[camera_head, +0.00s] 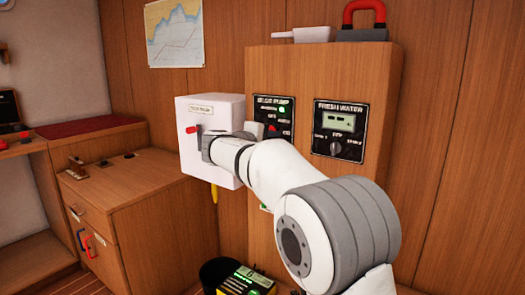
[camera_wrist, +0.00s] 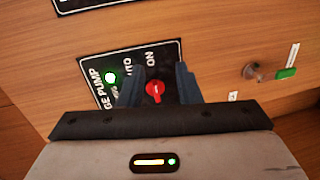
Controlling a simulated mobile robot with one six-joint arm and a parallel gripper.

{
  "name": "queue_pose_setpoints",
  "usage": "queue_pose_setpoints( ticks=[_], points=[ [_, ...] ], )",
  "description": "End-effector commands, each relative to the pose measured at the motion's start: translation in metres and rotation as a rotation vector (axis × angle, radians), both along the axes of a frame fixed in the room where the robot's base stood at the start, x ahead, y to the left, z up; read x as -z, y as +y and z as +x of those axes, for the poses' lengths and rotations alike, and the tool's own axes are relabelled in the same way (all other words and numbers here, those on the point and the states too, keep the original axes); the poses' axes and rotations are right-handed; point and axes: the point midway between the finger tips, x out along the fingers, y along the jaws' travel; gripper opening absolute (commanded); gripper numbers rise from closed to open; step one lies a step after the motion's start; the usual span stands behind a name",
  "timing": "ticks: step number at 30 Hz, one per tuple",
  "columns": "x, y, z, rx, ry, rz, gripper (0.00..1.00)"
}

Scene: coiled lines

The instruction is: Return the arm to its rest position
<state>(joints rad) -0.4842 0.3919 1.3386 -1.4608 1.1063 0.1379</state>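My arm (camera_head: 285,172) reaches out towards a wooden cabinet (camera_head: 365,75). In the wrist view my gripper (camera_wrist: 157,82) is open, with its two dark fingers apart. The red knob (camera_wrist: 154,91) of the bilge pump panel (camera_wrist: 140,62) shows between the fingers. I cannot tell whether either finger touches it. A green light (camera_wrist: 110,78) is lit on that panel. In the head view the panel (camera_head: 272,104) is partly covered by my arm, and the gripper is mostly hidden there.
A fresh water panel (camera_head: 339,131) is right of the bilge pump panel. A white box (camera_head: 205,110) with a red handle is at left. A red padlock-shaped thing (camera_head: 363,20) stands on the cabinet. Below are a black bin (camera_head: 218,272) and a yellow-black device (camera_head: 246,281).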

Motion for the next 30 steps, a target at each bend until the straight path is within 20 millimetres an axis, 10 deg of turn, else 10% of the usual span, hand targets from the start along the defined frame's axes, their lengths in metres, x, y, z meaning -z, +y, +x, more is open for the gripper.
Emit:
queue_pose_setpoints(
  ticks=[6,12,21,30],
  points=[
    [-0.024,-0.101,-0.092,0.145,0.230,0.306,0.31],
    [-0.018,-0.151,-0.203,0.288,0.389,0.629,0.31],
    [-0.009,-0.156,-0.361,0.498,0.492,1.121,0.31],
    [0.003,-0.141,-0.414,0.584,0.494,1.327,0.31]
  ],
)
